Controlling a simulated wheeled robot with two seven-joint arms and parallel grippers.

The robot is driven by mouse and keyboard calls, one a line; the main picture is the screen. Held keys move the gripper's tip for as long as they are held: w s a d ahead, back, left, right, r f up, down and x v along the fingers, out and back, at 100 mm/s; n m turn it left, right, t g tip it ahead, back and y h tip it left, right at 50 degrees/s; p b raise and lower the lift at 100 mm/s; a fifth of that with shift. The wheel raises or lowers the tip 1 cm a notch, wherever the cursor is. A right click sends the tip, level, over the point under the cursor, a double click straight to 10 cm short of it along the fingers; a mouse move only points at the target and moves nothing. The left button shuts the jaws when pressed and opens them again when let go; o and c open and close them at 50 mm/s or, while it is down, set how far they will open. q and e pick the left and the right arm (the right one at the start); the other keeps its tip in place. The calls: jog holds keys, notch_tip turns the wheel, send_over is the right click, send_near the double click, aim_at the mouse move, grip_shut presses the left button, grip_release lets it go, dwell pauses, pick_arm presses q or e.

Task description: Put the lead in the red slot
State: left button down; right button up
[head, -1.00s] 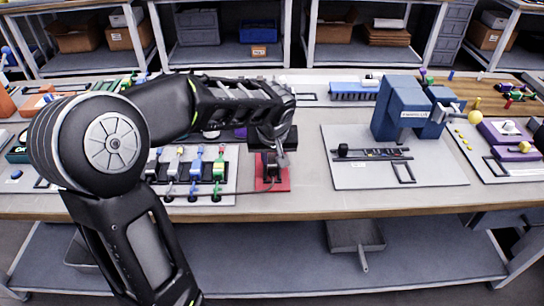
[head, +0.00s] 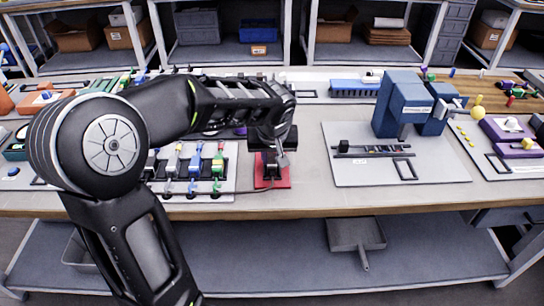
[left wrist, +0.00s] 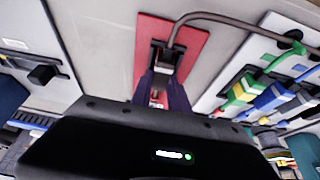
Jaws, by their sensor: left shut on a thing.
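In the left wrist view the gripper (left wrist: 160,85) is shut on the dark end of the lead, whose grey-brown cable (left wrist: 225,19) curves off to the right. The dark end is over the red pad (left wrist: 190,42). I cannot tell whether it is seated or just above, as the fingers hide the contact. My right gripper is not in view.
A blue machine (head: 405,103) stands on a grey mat (head: 440,168) to the right. Bare bench lies between the red pad and this mat.

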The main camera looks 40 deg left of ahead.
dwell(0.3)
pick_arm(q)
jog(key=c, duration=1.2)
grip_release()
jog(key=shift+o, duration=0.2)
jog(key=shift+r, duration=0.1)
jog(key=v, duration=0.7)
jog(key=shift+r, duration=0.25)
jog(key=shift+s+d, duration=0.15)
